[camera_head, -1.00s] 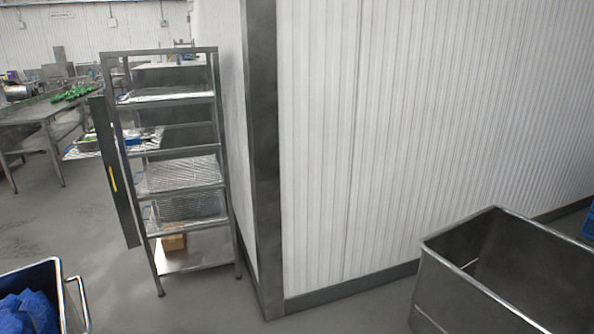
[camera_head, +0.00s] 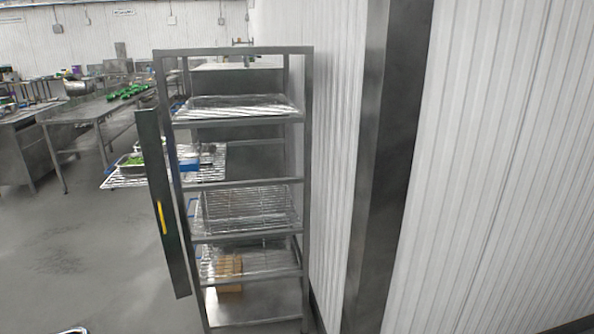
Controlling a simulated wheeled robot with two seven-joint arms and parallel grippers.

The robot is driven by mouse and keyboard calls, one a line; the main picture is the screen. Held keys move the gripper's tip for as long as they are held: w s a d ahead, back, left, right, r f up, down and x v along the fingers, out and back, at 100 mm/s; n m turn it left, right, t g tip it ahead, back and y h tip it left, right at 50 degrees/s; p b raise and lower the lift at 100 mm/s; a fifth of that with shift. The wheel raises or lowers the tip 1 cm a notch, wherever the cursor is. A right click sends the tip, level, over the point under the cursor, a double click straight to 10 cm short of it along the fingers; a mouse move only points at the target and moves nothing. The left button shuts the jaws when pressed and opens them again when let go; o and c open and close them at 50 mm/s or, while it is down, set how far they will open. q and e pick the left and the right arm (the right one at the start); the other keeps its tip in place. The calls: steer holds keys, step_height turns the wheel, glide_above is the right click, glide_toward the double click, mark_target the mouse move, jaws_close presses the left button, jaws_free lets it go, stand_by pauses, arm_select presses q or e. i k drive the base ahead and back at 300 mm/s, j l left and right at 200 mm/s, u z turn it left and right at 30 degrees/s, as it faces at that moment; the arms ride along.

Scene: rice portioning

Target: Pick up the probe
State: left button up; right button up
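I cannot make out a probe in this view. A tall metal shelf rack (camera_head: 308,150) stands left of centre against the white wall. A wire shelf (camera_head: 120,181) sticks out of its left side, with a tray of green food (camera_head: 134,161) and a blue item (camera_head: 189,165) on it. A dark door-like panel (camera_head: 165,215) with a yellow handle stands at the rack's left edge. Neither of my grippers is in view.
A steel table (camera_head: 90,110) with green items stands behind on the left. Grey floor (camera_head: 85,255) is open at front left. A metal corner post (camera_head: 385,160) and white ribbed wall (camera_head: 490,150) block the right side.

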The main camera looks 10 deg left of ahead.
mark_target(184, 165)
steer(key=i+j+u, duration=0.1)
steer(key=i+j, duration=0.2)
steer(key=i, duration=0.25)
steer(key=i+j+u, duration=0.1)
steer(key=i, duration=0.45)
steer(key=i+j+u, duration=0.1)
steer(key=i+j, duration=0.2)
steer(key=i, duration=0.25)
